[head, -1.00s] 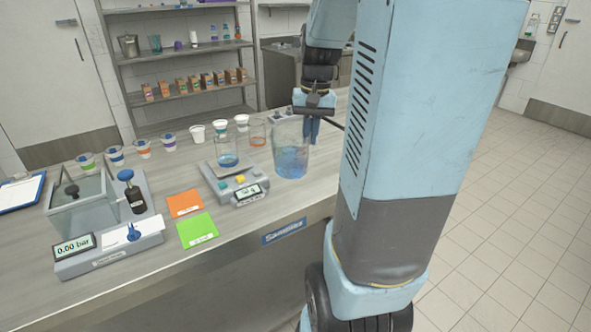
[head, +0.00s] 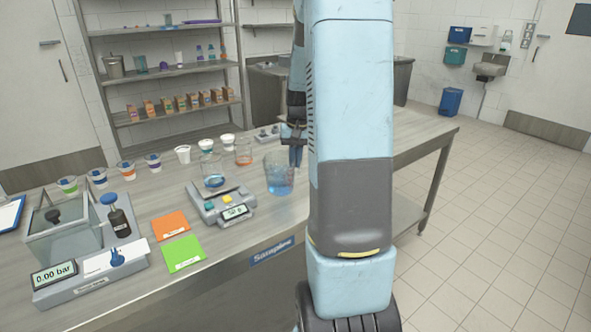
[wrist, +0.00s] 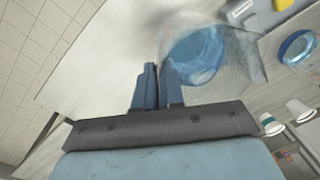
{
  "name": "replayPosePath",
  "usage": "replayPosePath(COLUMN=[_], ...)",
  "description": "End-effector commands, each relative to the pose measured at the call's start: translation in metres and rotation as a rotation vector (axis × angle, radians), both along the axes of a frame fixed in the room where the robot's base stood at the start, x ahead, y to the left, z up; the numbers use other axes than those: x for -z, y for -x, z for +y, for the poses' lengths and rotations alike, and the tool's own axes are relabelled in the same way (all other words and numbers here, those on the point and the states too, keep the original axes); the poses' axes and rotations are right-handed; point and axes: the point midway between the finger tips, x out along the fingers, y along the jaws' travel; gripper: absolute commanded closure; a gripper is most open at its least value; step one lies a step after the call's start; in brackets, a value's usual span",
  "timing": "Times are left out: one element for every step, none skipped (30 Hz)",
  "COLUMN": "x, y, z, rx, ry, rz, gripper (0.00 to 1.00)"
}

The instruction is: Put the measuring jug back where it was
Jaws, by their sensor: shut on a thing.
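The measuring jug (head: 278,180) is a large clear vessel with blue liquid inside. It is upright at the right of the scale, near the front edge of the bench; I cannot tell whether its base touches the bench top. My gripper (head: 295,152) is at its right rim, shut on the jug's wall. In the wrist view the jug (wrist: 205,58) is seen from above, beside the closely spaced blue fingers (wrist: 158,85). My arm hides part of the bench behind and to the right of the jug.
A beaker with orange liquid (head: 243,155) and several cups stand behind. Orange (head: 170,225) and green mats (head: 183,253) lie in front. The bench's right end (head: 430,128) is clear.

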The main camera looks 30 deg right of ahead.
Motion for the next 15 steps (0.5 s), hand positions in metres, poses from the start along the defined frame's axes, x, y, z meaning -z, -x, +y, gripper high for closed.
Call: replayPosePath(x=[0.003,0.004,0.004,0.005,0.006,0.007,0.008,0.01,0.014,0.018,0.022,0.028,0.032,0.035,0.039], y=[-0.002,-0.003,-0.004,-0.004,-0.005,-0.006,-0.007,-0.008,-0.009,-0.009,-0.008,-0.008,-0.008,-0.008,-0.008], z=[-0.001,-0.002,-0.002,-0.003,-0.003,-0.004,-0.004,-0.005,-0.006,-0.006,-0.005,-0.005,-0.005,-0.005,-0.006], rx=[0.0,0.0,0.0,0.0,0.0,0.0,0.0,0.0,0.0,0.0,0.001,0.001,0.001,0.0,0.0], ry=[0.0,0.0,0.0,0.0,0.001,0.001,0.001,0.0,0.0,0.0,-0.001,-0.001,-0.001,-0.001,0.0], rz=[0.0,0.0,-0.001,-0.001,-0.002,-0.002,-0.002,-0.001,0.0,0.001,0.002,0.001,0.002,0.002,0.001], gripper=[1.0,1.0,1.0,1.0,1.0,1.0,1.0,1.0,1.0,1.0,1.0,1.0,1.0,1.0,1.0])
